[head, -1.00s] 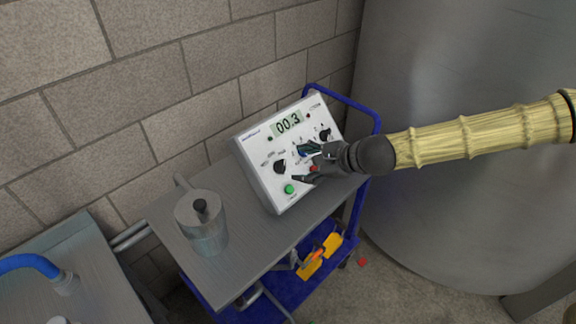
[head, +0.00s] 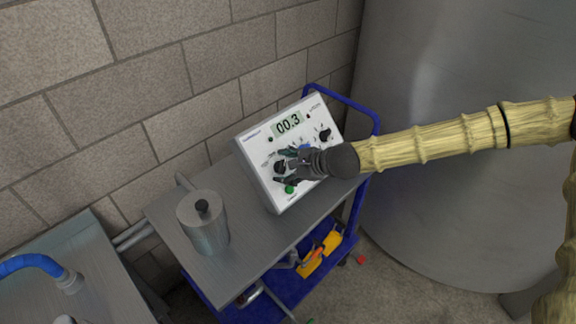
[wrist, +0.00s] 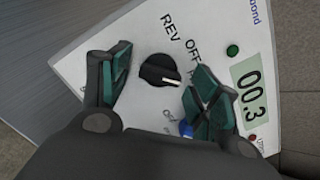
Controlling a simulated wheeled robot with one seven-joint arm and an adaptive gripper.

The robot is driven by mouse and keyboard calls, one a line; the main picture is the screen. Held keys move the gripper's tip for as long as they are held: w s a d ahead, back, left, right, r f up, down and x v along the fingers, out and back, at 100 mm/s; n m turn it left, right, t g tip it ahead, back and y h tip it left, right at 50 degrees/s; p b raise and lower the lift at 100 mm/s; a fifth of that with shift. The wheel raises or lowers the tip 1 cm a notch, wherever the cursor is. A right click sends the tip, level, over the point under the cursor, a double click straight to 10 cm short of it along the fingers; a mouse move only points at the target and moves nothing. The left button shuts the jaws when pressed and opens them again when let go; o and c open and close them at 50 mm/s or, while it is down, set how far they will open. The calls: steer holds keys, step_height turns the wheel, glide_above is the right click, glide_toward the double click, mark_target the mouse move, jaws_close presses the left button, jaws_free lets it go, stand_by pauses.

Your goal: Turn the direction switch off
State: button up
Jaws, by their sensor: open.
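The direction switch (wrist: 158,72) is a black round knob on the white control box (head: 253,155). In the wrist view, REV and OFF are printed beside it, and a third label starting with F is partly covered by my finger. The knob's white mark points right, towards that third label, past OFF. My gripper (wrist: 160,62) is open, one finger on each side of the knob, with gaps showing. In the head view my gripper (head: 281,168) is over the left knob, which it partly hides. Contact with the panel cannot be told.
The box has a display (head: 287,123) reading 00.3, a second knob (head: 325,135) and a green button (head: 290,189). It stands on a blue-framed trolley (head: 245,272) beside a metal pot (head: 205,228). A brick wall lies behind, a large tank (head: 450,200) to the right.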

steer(key=shift+c, duration=0.3)
steer(key=c, duration=1)
steer(key=shift+d, duration=0.1)
steer(key=n, duration=0.3)
steer(key=shift+b, duration=0.4)
steer(key=n+b, duration=0.1)
steer(key=n, duration=0.4)
steer(key=shift+n+g, duration=0.4)
steer(key=shift+a, duration=0.2)
